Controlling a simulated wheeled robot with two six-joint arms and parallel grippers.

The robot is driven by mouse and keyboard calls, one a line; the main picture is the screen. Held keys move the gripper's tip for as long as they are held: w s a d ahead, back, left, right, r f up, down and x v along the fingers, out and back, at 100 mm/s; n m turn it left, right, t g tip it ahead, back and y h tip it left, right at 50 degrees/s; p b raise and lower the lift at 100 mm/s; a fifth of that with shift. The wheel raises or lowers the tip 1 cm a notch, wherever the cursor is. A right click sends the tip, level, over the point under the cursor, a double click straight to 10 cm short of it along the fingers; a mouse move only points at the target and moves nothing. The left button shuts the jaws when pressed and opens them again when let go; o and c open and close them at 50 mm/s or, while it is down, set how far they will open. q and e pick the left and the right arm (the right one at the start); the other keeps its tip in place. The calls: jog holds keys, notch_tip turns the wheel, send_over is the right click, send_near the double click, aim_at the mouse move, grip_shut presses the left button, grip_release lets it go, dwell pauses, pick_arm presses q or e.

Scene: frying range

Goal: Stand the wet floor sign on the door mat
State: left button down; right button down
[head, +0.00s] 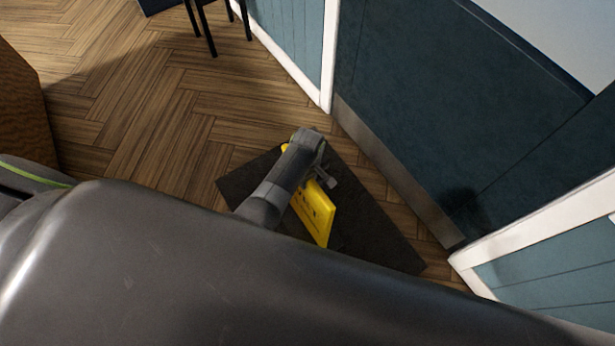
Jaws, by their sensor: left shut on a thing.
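The yellow wet floor sign (317,214) is in the middle of the head view, over the dark door mat (375,235). My left gripper (325,178) is at the sign's upper part and is shut on it. My forearm and wrist hide part of the sign. I cannot tell whether the sign's lower edge touches the mat. The mat lies on the floor in front of the dark blue door, and my arm covers its near side. My right gripper is not in view.
The dark blue door (425,110) with a metal kick plate (395,170) stands just beyond the mat, framed in white. A dark-legged stool or chair (210,25) stands at the top. A brown wooden piece (22,110) is at the left edge. The wooden floor (150,110) between is clear.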

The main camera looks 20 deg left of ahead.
pick_arm(q)
jog(key=shift+w+r, duration=0.1)
jog(key=shift+w, duration=0.05)
jog(key=c, duration=1.6)
grip_release()
jog(key=shift+f, duration=0.2)
jog(key=o, duration=0.4)
jog(key=shift+c, duration=0.2)
jog(key=shift+r, duration=0.1)
